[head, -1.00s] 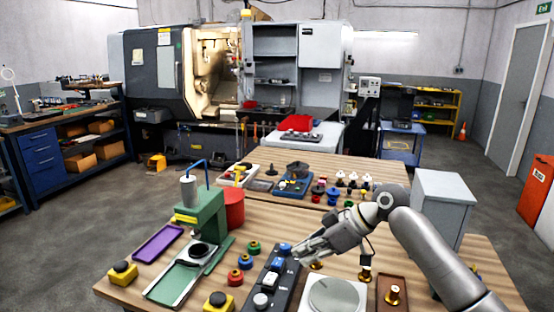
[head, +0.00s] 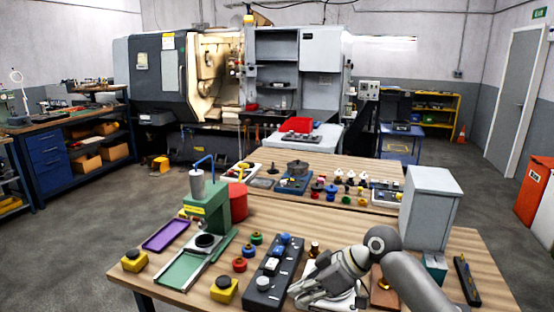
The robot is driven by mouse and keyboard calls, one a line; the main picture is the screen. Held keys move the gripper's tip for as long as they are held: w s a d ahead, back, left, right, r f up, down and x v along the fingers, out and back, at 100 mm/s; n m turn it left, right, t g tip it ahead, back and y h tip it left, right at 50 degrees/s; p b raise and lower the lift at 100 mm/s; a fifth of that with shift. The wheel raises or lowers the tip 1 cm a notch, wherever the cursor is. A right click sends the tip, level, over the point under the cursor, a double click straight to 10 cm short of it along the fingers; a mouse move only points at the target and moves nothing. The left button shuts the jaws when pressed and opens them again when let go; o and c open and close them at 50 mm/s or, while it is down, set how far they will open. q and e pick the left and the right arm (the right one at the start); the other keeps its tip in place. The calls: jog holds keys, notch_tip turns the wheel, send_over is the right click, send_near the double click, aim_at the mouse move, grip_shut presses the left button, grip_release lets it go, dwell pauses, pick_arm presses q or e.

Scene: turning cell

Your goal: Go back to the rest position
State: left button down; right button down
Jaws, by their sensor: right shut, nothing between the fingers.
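My right gripper (head: 301,296) is in the head view at the lower middle. Its arm comes in from the lower right. Its fingers are shut with nothing seen between them. They are just right of the dark block (head: 263,284) that bears blue and grey pieces, above the near table (head: 347,231). The gripper and forearm cover much of the white square plate (head: 361,304) and part of a brown tray (head: 384,297). My left gripper is out of the picture.
A green press (head: 216,208) stands at the left of the table, with a red cylinder (head: 238,203) behind it. A grey box (head: 428,208) stands at the right, behind my arm. Yellow button boxes (head: 224,289) sit at the front left. The lathe (head: 160,78) is far behind.

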jog(key=s+d+f+m+h, duration=0.15)
jog(key=s+f+m, duration=0.25)
jog(key=s+f, duration=1.05)
jog(key=s+d+f+m+t+h, duration=0.1)
jog(key=s+d+m+h, duration=0.25)
jog(key=s+d, duration=0.5)
jog(key=s+d+f+m+h, duration=0.25)
jog(key=s+d+m, duration=0.2)
jog(key=s, duration=0.65)
notch_tip(320, 180, down, 26)
jog(key=s+n+g, duration=0.1)
jog(key=s+d+f+g, duration=0.1)
jog(key=s+d+f, duration=0.2)
jog(key=s+f, duration=1.2)
jog(key=shift+s+f+h, duration=0.3)
jog(key=shift+s+h, duration=0.05)
jog(key=shift+s, duration=0.5)
